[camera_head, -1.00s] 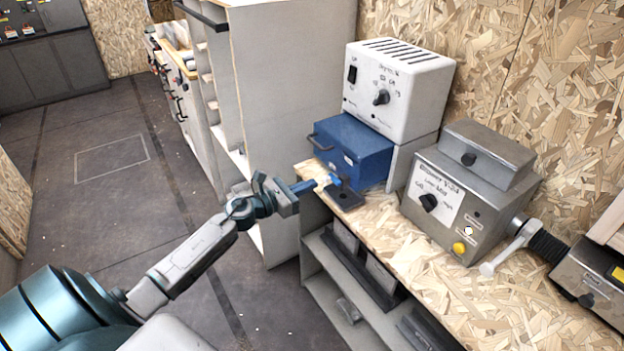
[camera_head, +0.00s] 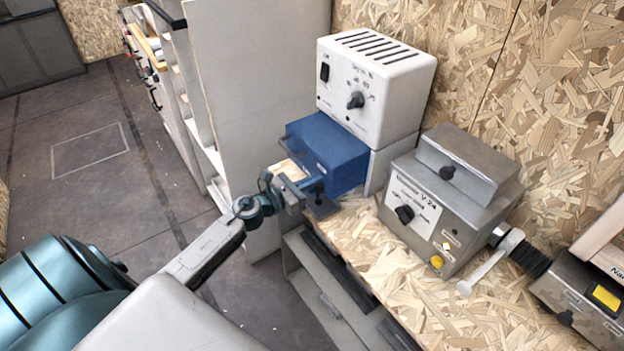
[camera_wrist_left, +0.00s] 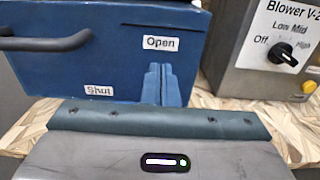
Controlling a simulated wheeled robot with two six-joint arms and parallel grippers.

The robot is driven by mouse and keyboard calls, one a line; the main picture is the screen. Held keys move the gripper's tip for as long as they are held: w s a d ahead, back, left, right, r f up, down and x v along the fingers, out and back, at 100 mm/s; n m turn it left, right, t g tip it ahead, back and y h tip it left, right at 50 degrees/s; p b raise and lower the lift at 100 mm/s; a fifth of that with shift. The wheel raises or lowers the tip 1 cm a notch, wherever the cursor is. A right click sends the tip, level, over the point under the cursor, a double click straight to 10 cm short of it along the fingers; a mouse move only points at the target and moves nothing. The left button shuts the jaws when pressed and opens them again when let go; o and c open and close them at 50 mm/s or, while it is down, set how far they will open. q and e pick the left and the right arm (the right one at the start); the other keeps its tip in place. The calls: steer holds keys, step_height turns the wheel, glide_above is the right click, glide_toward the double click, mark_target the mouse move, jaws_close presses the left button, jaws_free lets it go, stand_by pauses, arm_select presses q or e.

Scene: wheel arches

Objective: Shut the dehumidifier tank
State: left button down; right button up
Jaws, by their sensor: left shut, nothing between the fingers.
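The dehumidifier (camera_head: 375,85) is a white box with a dial and top vents, at the back of the bench. Its blue tank (camera_head: 326,150) sticks out from under the white housing toward the left. In the left wrist view the tank (camera_wrist_left: 120,70) fills the upper left, with a dark handle (camera_wrist_left: 45,42) and labels "Open" and "Shut". My left gripper (camera_head: 316,187) is shut and empty, its fingertips at the tank's front face. In the wrist view the closed fingers (camera_wrist_left: 165,84) overlap the face below "Open"; contact cannot be told. My right gripper is out of view.
A grey blower box (camera_head: 440,205) with a dial and yellow button stands right of the dehumidifier. A white lever (camera_head: 490,265) and a black hose (camera_head: 530,262) are beside it. A tall pale cabinet (camera_head: 255,90) stands behind left. The chipboard bench top (camera_head: 375,245) is clear in front.

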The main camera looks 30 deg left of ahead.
arm_select(q)
steer(key=shift+w, duration=0.1)
steer(key=shift+w+d, duration=0.1)
steer(key=shift+w, duration=0.25)
steer(key=x, duration=1)
steer(key=shift+w+d, duration=0.2)
steer(key=shift+w, duration=0.15)
steer(key=shift+r, duration=0.25)
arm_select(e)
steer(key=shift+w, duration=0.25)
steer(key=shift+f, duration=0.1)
arm_select(q)
steer(key=shift+a, duration=0.1)
